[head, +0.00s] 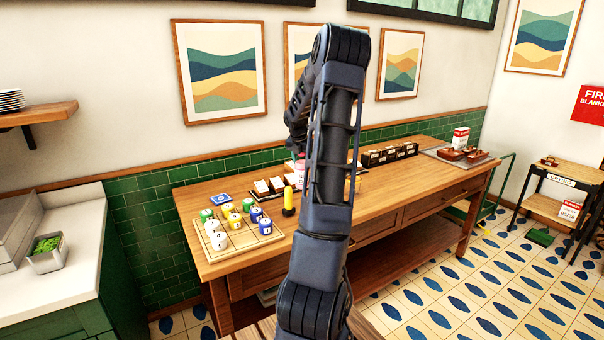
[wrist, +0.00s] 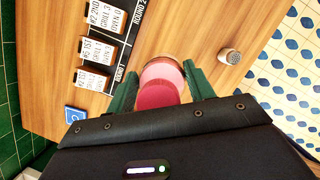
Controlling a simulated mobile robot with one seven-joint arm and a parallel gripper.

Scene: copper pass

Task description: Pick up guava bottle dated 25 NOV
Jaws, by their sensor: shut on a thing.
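A round pink bottle (wrist: 160,92), seen from its top, sits between the two green fingers of my gripper (wrist: 160,74) in the wrist view. The fingers press on it from both sides, and my gripper is shut on it. Its label and date are not visible, so I cannot read 25 NOV. In the head view a small pink patch (head: 299,166) shows at the left edge of my arm, above the wooden table (head: 390,197). My arm hides most of my gripper there. I cannot tell whether the bottle's base touches the table.
Ticket holders (wrist: 95,80) stand on a black strip marked with rounds. A small shaker-like cylinder (wrist: 230,56) stands right of the bottle. In the head view, a board with numbered coloured pieces (head: 270,236), a yellow bottle (head: 289,199) and dark boxes (head: 390,154) are on the table.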

